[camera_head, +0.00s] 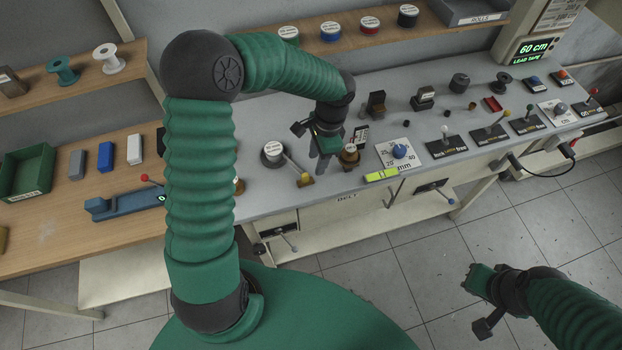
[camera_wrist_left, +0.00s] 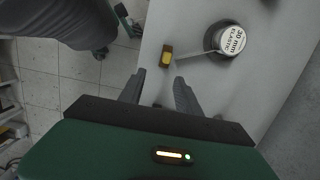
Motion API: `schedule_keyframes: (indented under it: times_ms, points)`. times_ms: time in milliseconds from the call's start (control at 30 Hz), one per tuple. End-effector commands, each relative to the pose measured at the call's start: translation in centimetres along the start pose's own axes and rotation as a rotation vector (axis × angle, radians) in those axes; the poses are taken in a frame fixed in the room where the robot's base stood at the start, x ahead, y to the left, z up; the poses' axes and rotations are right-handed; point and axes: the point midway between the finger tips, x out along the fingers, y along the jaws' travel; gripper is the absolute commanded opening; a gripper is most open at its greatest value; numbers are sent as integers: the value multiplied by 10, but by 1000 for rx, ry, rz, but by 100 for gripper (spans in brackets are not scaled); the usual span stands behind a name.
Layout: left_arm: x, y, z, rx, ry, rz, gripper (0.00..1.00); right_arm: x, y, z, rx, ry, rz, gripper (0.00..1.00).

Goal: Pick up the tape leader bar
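The tape leader bar (camera_head: 305,180), a small brown and yellow block, lies near the front edge of the grey bench. A pale strip of tape runs from it to a round roll (camera_head: 274,152) labelled 30 mm elastic. In the left wrist view the bar (camera_wrist_left: 166,56) lies ahead of my fingertips, with the roll (camera_wrist_left: 228,38) to its right. My left gripper (camera_head: 325,163) points down above the bench, just right of the bar, apart from it. Its fingers (camera_wrist_left: 160,92) are open and empty. My right gripper (camera_head: 478,282) hangs over the floor; its finger opening is unclear.
A brass-coloured knob (camera_head: 349,155) stands close right of the left gripper. A dial plate (camera_head: 399,152), a yellow-green bar (camera_head: 382,175) and several levers lie further right. A display (camera_head: 533,50) reads 60 cm, lead tape. A wooden bench (camera_head: 100,200) with blocks is left.

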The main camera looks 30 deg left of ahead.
Motion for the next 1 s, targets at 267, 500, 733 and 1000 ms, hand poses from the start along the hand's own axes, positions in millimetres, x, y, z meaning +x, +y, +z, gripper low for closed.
schedule_keyframes:
  times_ms: [267,500,733,1000]
  points:
    - [41,-4,7,-5,1,7,40,-2,0,-1,-1,0,0,0]
    - [80,0,8,-3,-1,2,40,-8,0,-2,-1,0,0,0]
    - [85,0,8,-4,-1,-3,40,-7,0,-2,-1,0,0,0]
    - [86,-3,10,-4,2,0,9,-7,0,-2,-1,0,0,0]
